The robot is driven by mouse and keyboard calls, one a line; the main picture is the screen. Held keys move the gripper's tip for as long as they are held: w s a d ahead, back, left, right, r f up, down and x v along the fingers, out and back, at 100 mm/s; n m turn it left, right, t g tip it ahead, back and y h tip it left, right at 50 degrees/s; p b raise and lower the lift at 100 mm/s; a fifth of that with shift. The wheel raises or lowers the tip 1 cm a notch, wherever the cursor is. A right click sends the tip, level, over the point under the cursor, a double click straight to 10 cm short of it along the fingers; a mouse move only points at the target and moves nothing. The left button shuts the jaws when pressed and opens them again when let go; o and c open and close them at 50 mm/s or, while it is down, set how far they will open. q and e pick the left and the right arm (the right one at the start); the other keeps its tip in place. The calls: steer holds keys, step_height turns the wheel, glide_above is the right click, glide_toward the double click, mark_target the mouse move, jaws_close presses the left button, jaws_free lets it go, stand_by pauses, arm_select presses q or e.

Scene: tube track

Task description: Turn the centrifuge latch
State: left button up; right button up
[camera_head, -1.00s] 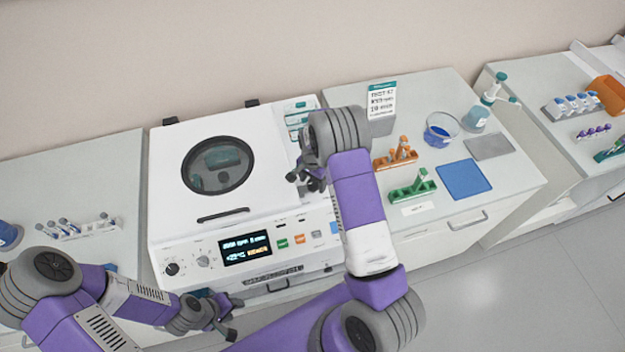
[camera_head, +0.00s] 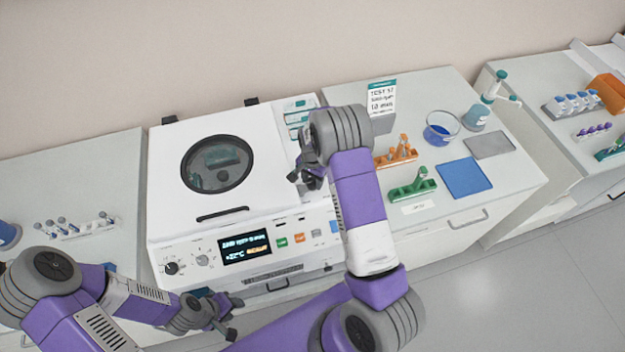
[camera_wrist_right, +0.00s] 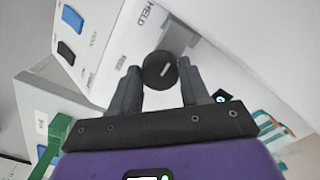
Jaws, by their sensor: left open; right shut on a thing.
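The white centrifuge (camera_head: 180,226) stands in the middle with its lid down and a round dark window in the lid. The latch is a round black knob (camera_wrist_right: 160,70) with a pale mark, on the white panel in the right wrist view. My right gripper (camera_wrist_right: 160,77) is shut on this knob, one finger on each side. In the head view my right gripper (camera_head: 310,178) is at the right part of the centrifuge, and the arm hides the latch. My left gripper (camera_head: 228,315) is open and empty, low in front of the centrifuge.
A green rack (camera_head: 412,190), an orange rack (camera_head: 396,153), a blue mat (camera_head: 464,178) and a glass bowl (camera_head: 441,130) stand on the right counter. A white tube rack (camera_head: 78,229) is on the left counter.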

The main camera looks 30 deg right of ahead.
steer(key=n+b, duration=0.2)
steer(key=n, duration=0.2)
steer(key=n+b, duration=0.2)
steer(key=n, duration=0.2)
steer(key=shift+n+b, duration=0.3)
steer(key=shift+b, duration=0.1)
steer(key=n+b, duration=0.1)
steer(key=n, duration=0.3)
steer(key=shift+d+b, duration=0.1)
steer(key=shift+b, duration=0.2)
steer(key=shift+r+n+b, duration=0.1)
steer(key=shift+n+b, duration=0.3)
steer(key=shift+n, duration=1.7)
steer(key=shift+w, duration=0.1)
steer(key=o, duration=1.1)
steer(key=shift+c, duration=0.2)
